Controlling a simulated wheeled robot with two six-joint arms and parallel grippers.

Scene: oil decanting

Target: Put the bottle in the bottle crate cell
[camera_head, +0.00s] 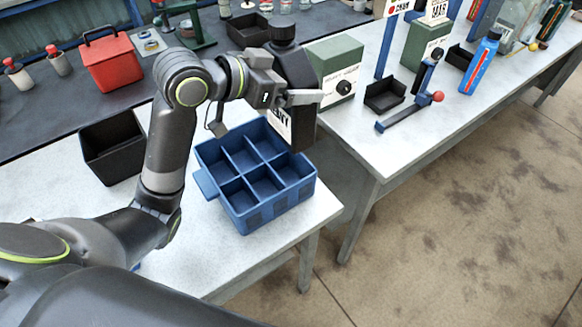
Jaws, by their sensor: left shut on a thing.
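The bottle (298,72) is dark with a black cap and a white label that the gripper partly covers. My left gripper (300,98) is shut on the bottle and holds it roughly upright. The bottle is over the back right part of the blue bottle crate (249,218), and its lower end hides part of the crate's rear cells. The crate has several square cells, and the ones I can see are empty. My right gripper is not in view.
A black open bin (112,148) stands left of the crate, behind my left arm. A green box with a dial (338,70) and a small black tray (384,95) are on the right-hand table. A red container (111,62) stands at the back left.

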